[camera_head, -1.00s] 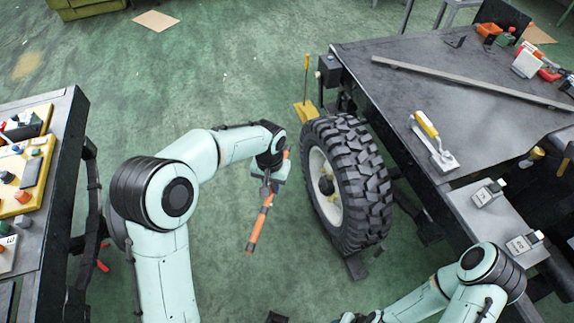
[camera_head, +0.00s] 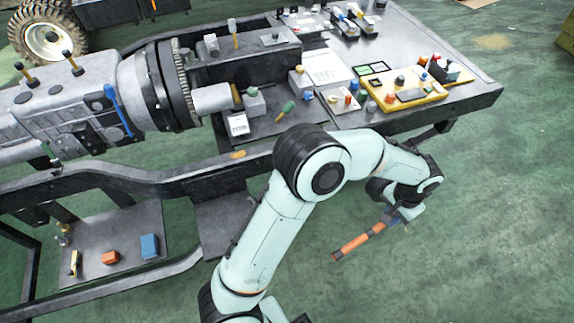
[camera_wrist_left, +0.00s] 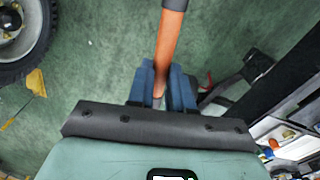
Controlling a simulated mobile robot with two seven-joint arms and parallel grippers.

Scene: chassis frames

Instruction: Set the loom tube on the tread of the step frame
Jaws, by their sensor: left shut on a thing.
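The loom tube (camera_head: 358,242) is a slim orange tube with dark bands and a dark end. My left gripper (camera_head: 392,217) is shut on it near its upper right end. The tube hangs tilted over open floor, its free end toward the lower left. In the left wrist view the orange tube (camera_wrist_left: 170,42) stands up between the blue fingers of the gripper (camera_wrist_left: 162,82). A dark flat plate (camera_head: 225,228) sits low beside the chassis rail; I cannot tell whether it is the step frame's tread. My right gripper is not in view.
A bench (camera_head: 470,92) with a yellow tray (camera_head: 432,96) and small parts stands behind the arm. A grey gearbox (camera_head: 60,105) lies on the chassis at left. A low shelf (camera_head: 125,235) holds several small blocks. Green floor at right is clear.

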